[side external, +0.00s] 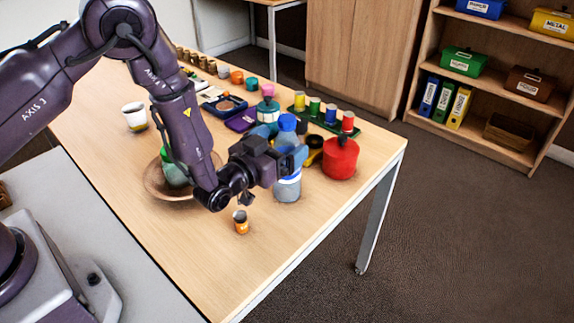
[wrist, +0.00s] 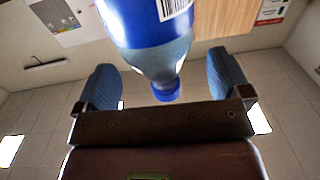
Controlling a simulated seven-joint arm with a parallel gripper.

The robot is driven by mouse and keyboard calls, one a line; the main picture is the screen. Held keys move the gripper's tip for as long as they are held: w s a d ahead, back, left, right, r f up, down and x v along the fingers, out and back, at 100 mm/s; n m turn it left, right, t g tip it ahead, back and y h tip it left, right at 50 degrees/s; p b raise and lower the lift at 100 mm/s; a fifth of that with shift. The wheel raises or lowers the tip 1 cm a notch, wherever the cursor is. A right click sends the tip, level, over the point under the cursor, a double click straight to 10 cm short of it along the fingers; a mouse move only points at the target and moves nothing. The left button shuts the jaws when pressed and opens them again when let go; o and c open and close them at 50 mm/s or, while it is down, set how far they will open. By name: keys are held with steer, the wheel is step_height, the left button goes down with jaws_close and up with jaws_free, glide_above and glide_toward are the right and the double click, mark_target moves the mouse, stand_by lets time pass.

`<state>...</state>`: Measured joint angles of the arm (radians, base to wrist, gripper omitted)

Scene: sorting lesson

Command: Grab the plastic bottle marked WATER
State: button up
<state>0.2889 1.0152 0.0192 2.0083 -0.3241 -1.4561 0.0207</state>
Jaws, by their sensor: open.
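A plastic bottle (side external: 288,188) with a blue cap, a blue band and a pale lower part stands upright near the table's right side. My gripper (side external: 296,155) is at its upper half and partly hides it. In the wrist view the bottle (wrist: 160,45) comes in from the top, showing its blue label, part of a barcode and its blue cap. It lies between the two blue finger pads of my open gripper (wrist: 165,78), with a gap visible on both sides. The word WATER cannot be read in either view.
A red container (side external: 341,160) stands close right of the bottle. A small orange cup (side external: 241,222) stands in front. A wooden bowl (side external: 160,188) holding something green is left, under my arm. Several coloured cans stand on a green tray (side external: 318,119) behind. The table's front is mostly clear.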

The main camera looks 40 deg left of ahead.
steer(key=w+f, duration=0.2)
steer(key=f, duration=0.1)
steer(key=shift+w+f, duration=0.1)
steer(key=shift+f, duration=0.15)
steer(key=shift+w, duration=0.4)
steer(key=c, duration=1)
